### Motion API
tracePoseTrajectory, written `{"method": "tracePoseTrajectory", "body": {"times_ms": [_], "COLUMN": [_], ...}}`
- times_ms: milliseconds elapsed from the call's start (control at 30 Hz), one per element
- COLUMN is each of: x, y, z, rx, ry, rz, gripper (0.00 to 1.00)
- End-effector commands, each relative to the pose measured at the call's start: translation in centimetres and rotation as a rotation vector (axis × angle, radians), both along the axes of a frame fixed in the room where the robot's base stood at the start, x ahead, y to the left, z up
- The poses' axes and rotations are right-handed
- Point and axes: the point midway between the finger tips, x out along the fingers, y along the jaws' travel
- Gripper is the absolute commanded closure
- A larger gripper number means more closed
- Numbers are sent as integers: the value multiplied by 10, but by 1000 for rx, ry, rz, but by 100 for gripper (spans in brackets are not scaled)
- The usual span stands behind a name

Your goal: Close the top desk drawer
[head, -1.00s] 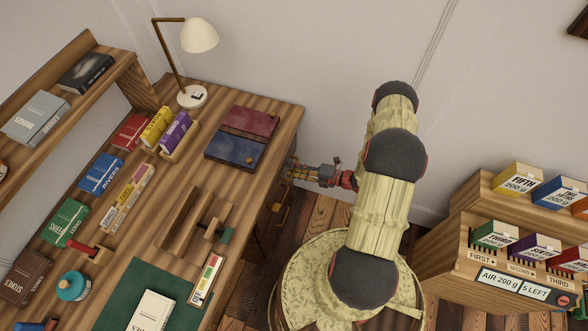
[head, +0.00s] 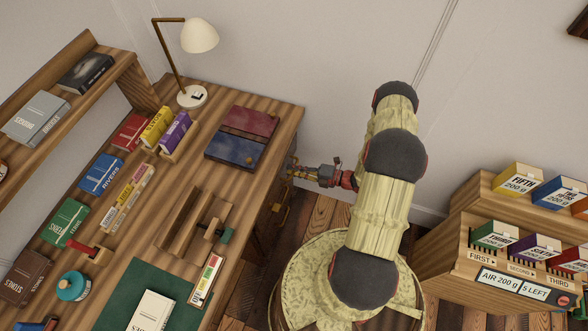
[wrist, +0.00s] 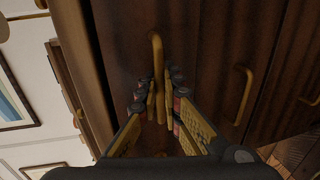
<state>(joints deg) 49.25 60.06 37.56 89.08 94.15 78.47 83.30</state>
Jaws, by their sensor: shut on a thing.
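The desk (head: 262,112) stands left of my arm, with its drawer fronts on the side facing me. My gripper (head: 291,171) is at the upper part of this side, just below the desktop edge. In the wrist view, my gripper (wrist: 160,98) is shut on a brass bar handle (wrist: 157,48) on a dark wooden drawer front (wrist: 125,45). The upper part of the handle shows above the fingertips; the rest is hidden between them. I cannot tell how far this drawer stands out. A second brass handle (wrist: 243,95) is on the neighbouring front.
A lower brass handle (head: 283,214) shows below my gripper in the head view. Red and blue folders (head: 240,138) lie on the desktop near its edge. A wooden shelf unit with boxes (head: 520,235) stands at right. Bare floor lies between.

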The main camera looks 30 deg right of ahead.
Motion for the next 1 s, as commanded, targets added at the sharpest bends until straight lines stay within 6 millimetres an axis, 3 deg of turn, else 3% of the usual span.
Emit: {"method": "tracePoseTrajectory", "body": {"times_ms": [233, 500, 767, 800, 1000], "x": [1, 21, 23, 23, 22], "y": [1, 17, 17, 17, 17], "z": [-1, -1, 0, 0, 0], "rx": [0, 0, -1, -1, 0], "ry": [1, 1, 1, -1, 0], "rz": [0, 3, 0, 0, 0], "gripper": [100, 100, 100, 92, 80]}}
